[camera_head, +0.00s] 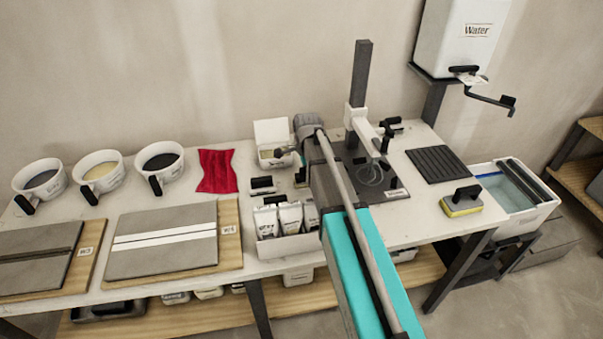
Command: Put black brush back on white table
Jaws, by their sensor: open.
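The white table (330,232) runs along the wall. A small black-handled tool (262,183) lies on it, left of my arm and behind the box of bags. It may be the black brush, but it is too small to tell. My gripper (283,154) is small in the picture, by the front right of an open white box (271,132). It is open, and I see nothing held in it. My arm crosses the table and hides part of its middle.
Three buckets (102,171) and a red cloth (216,170) are at the left rear. Tile boards (170,240) lie in front. A mixing stand (361,75), dark ribbed mat (438,164), yellow sponge float (461,203) and water tub (512,200) are at right.

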